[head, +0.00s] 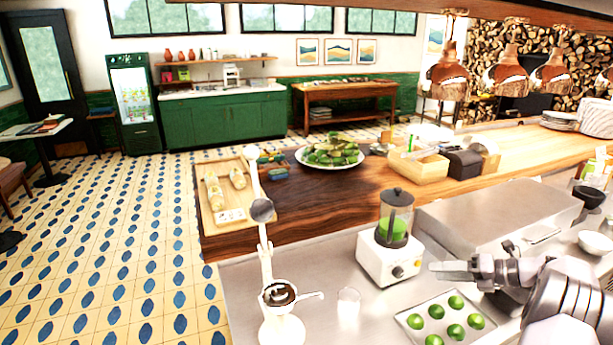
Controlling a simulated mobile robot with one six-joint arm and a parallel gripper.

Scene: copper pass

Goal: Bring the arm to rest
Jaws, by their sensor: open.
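My gripper (440,268) is in the head view at the right, at the end of my arm (540,285), which reaches in from the lower right. It points left, with its fingertips near the right side of the white blender (390,262). I see nothing held in it, and its jaws are open. The small gap between the fingers is hard to make out from this angle. The gripper appears to be above the steel counter, beyond the tray of limes; whether it touches the blender I cannot tell.
A metal tray (402,319) with several green limes lies below my gripper. A steel box-like unit (500,222) stands behind it, bowls (593,242) at right. A white citrus press (281,325) and a clear glass (349,304) stand left. A wooden pass counter (330,207) runs behind.

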